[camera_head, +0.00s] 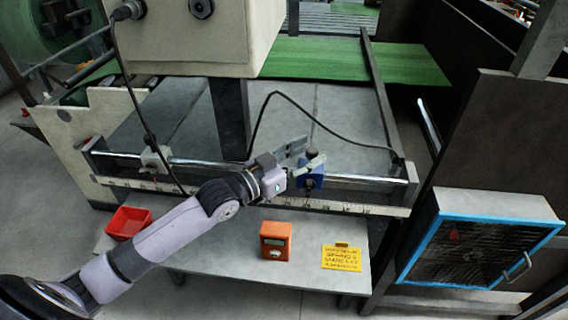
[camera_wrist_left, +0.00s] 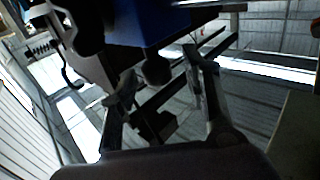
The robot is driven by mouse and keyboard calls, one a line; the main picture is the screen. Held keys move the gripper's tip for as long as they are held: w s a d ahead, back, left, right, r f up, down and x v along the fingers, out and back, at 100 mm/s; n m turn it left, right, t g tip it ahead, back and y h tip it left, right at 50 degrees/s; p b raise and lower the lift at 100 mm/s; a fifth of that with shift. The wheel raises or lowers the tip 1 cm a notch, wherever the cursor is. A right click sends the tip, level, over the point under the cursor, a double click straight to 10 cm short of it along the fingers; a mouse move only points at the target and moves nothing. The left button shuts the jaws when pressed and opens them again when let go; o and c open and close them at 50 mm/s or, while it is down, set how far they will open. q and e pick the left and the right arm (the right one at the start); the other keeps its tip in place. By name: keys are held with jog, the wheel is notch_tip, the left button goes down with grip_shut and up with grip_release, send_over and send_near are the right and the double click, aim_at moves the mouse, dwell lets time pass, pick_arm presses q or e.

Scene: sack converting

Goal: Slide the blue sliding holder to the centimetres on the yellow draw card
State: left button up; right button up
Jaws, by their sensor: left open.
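My left gripper (camera_head: 301,155) is open at the holder's left and upper side. In the left wrist view the blue holder (camera_wrist_left: 150,22) is at the top, beyond the open fingers (camera_wrist_left: 160,98). I cannot tell whether they touch it. My right gripper is not in view.
A grey-white holder (camera_head: 155,158) sits further left on the rail (camera_head: 215,166). A red bin (camera_head: 128,222) and an orange device (camera_head: 276,240) stand on the shelf below. A black cable loops behind my gripper. A blue-framed box (camera_head: 485,240) stands at right.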

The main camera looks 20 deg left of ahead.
pick_arm(q)
jog(key=v, duration=1)
jog(key=shift+s, duration=0.25)
jog(key=shift+r, duration=0.1)
jog(key=s+a+f+b, duration=0.15)
jog(key=s+b, duration=0.25)
jog(key=b, duration=0.5)
jog(key=p+x, duration=0.1)
jog(key=x, duration=0.4)
jog(key=p+x, duration=0.1)
jog(key=x, duration=0.5)
jog(key=p+x, duration=0.1)
jog(key=x, duration=0.4)
jog(key=shift+w+a+r, duration=0.15)
jog(key=shift+w+r, duration=0.1)
jog(key=shift+w, duration=0.15)
grip_shut()
